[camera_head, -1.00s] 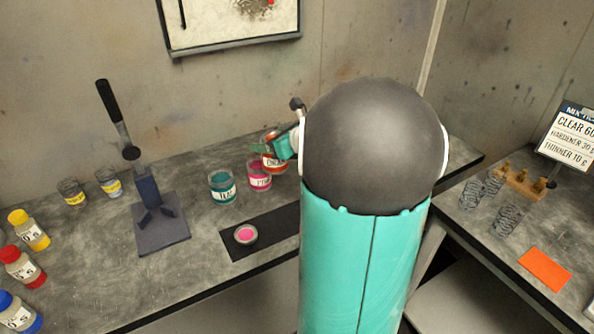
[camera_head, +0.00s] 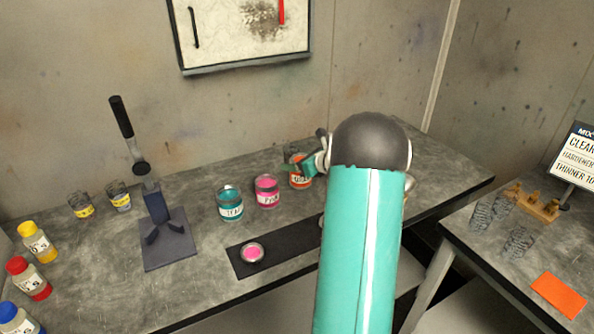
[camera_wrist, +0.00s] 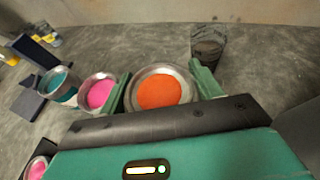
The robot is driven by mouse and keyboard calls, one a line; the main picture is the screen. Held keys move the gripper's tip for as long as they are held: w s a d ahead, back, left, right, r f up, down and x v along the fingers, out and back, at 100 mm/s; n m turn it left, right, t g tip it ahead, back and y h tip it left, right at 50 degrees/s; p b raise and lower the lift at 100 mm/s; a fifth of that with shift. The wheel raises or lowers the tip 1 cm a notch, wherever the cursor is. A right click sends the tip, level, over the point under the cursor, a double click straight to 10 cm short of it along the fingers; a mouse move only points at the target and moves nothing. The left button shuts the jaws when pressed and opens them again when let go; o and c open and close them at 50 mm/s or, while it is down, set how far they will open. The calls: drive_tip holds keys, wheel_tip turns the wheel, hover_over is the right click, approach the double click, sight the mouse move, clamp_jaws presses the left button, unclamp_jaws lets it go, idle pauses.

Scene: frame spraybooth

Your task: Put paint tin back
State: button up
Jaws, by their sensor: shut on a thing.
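My gripper (camera_wrist: 161,100) is shut on an open tin of orange paint (camera_wrist: 160,91), with a green finger on each side of it. In the head view the orange tin (camera_head: 300,181) stands at or just above the bench, right of the pink tin, partly hidden by my gripper (camera_head: 308,166). I cannot tell whether its base touches the bench. The pink tin (camera_head: 266,192) and the teal tin (camera_head: 230,204) stand to its left in a row. They also show in the wrist view, pink (camera_wrist: 98,93) nearer the gripper and teal (camera_wrist: 59,85) beyond.
A dark mat (camera_head: 285,245) at the front edge bears a small pink-filled lid or dish (camera_head: 252,253). A lever press (camera_head: 157,205) stands left. A mesh cup (camera_wrist: 208,46) stands close behind the orange tin. Several bottles line the far left. A side bench (camera_head: 545,262) is at right.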

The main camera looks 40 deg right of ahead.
drive_tip(key=shift+w+d+f, duration=0.1)
drive_tip(key=shift+d+f, duration=0.1)
drive_tip(key=shift+f, duration=1.55)
drive_tip(key=shift+f, duration=0.2)
drive_tip(key=o, duration=1.2)
drive_tip(key=shift+o, duration=0.2)
